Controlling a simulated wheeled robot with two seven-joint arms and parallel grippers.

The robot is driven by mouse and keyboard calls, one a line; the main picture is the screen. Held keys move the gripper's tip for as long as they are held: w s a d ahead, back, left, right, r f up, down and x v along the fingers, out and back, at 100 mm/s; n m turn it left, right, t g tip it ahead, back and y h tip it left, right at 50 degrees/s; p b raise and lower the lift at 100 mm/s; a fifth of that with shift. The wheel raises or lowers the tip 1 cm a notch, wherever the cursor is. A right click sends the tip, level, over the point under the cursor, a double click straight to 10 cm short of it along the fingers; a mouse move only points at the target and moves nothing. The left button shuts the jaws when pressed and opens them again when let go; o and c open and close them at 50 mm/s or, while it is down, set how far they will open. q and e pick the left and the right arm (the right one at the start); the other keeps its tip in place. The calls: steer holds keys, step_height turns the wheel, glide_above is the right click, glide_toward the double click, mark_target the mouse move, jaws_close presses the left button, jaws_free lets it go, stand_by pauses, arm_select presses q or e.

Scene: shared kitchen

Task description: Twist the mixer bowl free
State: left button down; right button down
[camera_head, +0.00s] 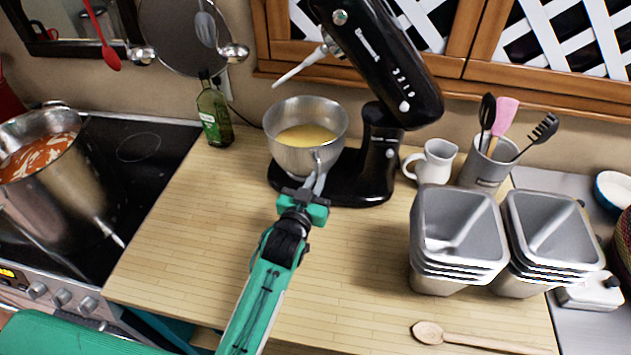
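The mixer bowl (293,155) is shiny steel, holds yellow batter, and stands upright on the base of the black stand mixer (372,165). The mixer head (385,65) is tilted up, its white beater (300,66) clear above the bowl. The bowl's handle (318,160) faces toward me. My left gripper (313,188), on a green arm, is at the lower part of this handle. Its fingertips are small and partly hidden, so I cannot tell whether they are closed on it. My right gripper is not in view.
A green bottle (214,117) stands left of the bowl. A white jug (432,162) and a utensil crock (484,165) stand right of the mixer. Stacked metal containers (458,235) and a wooden spoon (430,333) lie further right. A pot (55,185) sits on the stove.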

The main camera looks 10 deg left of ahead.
arm_select(q)
steer(key=shift+d, duration=0.1)
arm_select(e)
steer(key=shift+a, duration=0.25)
